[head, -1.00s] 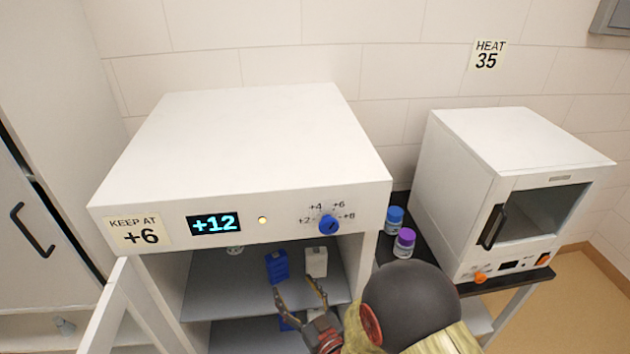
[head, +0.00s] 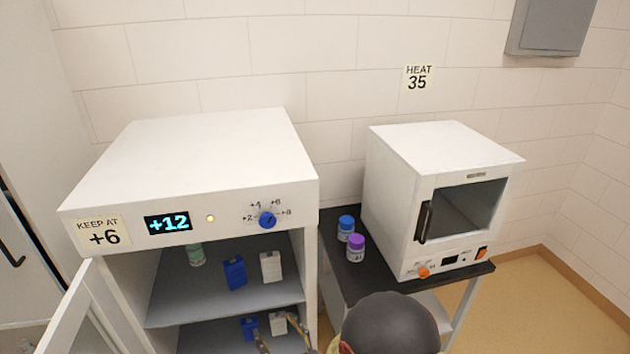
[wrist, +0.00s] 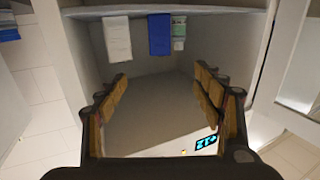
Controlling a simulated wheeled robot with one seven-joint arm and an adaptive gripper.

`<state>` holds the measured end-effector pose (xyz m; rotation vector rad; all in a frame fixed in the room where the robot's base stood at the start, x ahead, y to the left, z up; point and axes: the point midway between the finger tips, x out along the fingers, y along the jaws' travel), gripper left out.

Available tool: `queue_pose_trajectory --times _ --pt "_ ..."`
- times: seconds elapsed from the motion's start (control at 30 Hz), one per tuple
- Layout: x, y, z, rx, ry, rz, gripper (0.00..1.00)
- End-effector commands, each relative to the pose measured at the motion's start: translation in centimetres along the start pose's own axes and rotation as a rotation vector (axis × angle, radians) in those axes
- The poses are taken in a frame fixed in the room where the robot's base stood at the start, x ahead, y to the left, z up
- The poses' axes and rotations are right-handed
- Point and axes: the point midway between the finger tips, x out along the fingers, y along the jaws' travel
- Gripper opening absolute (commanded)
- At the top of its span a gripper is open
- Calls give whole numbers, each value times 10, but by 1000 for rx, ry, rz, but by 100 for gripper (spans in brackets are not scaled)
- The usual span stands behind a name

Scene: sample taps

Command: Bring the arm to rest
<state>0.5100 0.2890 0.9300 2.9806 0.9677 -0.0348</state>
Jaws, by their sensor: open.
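My gripper (head: 275,338) shows at the bottom edge of the head view, in front of the open fridge's lower shelf, partly cut off by the frame. In the wrist view its two fingers (wrist: 160,105) are spread wide with nothing between them. The dark rounded joint of my arm covers part of the bottom of the head view. The white fridge (head: 200,150) stands open, its display reading +12 and its label KEEP AT +6. A blue knob (head: 267,220) is on its front panel.
Blue (head: 234,272) and white (head: 271,266) containers and a green-labelled bottle (head: 196,254) stand on the upper shelf; more containers are below. The fridge door (head: 85,310) is open at left. Right, a black table (head: 345,275) holds two lidded jars (head: 355,248) and a white oven (head: 440,190).

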Motion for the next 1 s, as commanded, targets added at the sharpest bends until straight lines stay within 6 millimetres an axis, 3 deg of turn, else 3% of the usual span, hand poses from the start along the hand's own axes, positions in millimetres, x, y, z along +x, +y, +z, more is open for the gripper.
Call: queue_pose_trajectory --times 0.33,0.7,0.87,1.0 --pt "-8 2 55 1 -206 8 67" --pt "-54 7 137 8 -626 33 67" --pt "-88 21 142 20 -865 72 67" --pt "-122 38 120 47 -1046 120 67"
